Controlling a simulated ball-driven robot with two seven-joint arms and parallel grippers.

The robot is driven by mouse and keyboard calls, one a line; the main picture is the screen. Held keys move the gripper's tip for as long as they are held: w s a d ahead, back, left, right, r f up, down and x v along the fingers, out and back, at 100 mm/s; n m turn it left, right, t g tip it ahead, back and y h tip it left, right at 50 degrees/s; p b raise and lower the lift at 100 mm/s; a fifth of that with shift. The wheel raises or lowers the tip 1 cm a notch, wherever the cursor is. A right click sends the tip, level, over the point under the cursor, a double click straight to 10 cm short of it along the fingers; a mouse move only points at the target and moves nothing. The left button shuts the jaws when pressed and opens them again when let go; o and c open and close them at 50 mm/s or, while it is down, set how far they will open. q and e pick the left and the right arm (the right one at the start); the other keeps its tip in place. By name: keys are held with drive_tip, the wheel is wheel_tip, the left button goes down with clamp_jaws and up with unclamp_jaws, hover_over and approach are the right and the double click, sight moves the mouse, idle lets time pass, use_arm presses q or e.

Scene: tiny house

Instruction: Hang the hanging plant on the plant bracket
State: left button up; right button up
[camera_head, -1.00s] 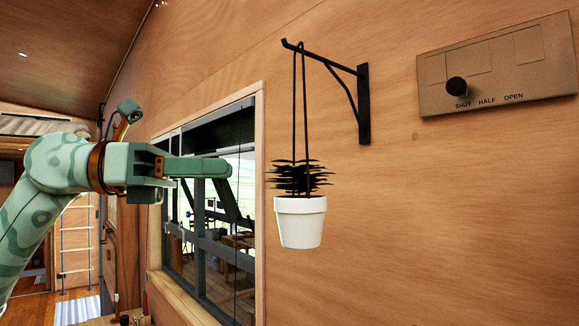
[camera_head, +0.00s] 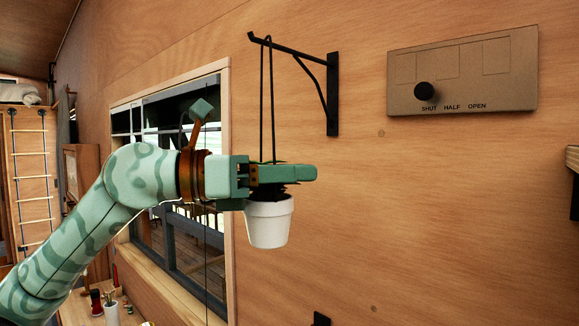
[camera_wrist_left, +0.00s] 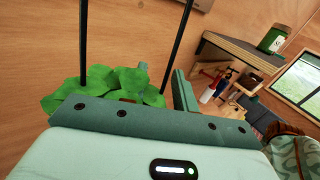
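The hanging plant is a white pot (camera_head: 268,222) on two dark straps (camera_head: 267,100). The straps' top crosses the outer end of the black plant bracket (camera_head: 333,95) on the wall, and the pot hangs upright below it. My left gripper (camera_head: 290,173) is level with the plant's foliage and covers most of it in the head view. In the left wrist view the green leaves (camera_wrist_left: 115,84) and straps (camera_wrist_left: 174,45) stand just beyond a teal gripper part. Contact and finger opening cannot be told. My right gripper is out of view.
A wall panel with a black knob (camera_head: 425,92) is right of the bracket. A window (camera_head: 180,130) is behind my left arm. A counter with small items (camera_head: 110,305) stands at lower left. The wall right of the pot is mostly clear.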

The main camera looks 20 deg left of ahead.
use_arm(q)
drive_tip(key=shift+s+a, duration=0.1)
drive_tip(key=shift+a, duration=0.05)
clamp_jaws()
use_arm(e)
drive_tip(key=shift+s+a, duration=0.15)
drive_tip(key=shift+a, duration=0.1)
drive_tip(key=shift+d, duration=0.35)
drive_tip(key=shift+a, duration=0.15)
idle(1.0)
use_arm(q)
unclamp_jaws()
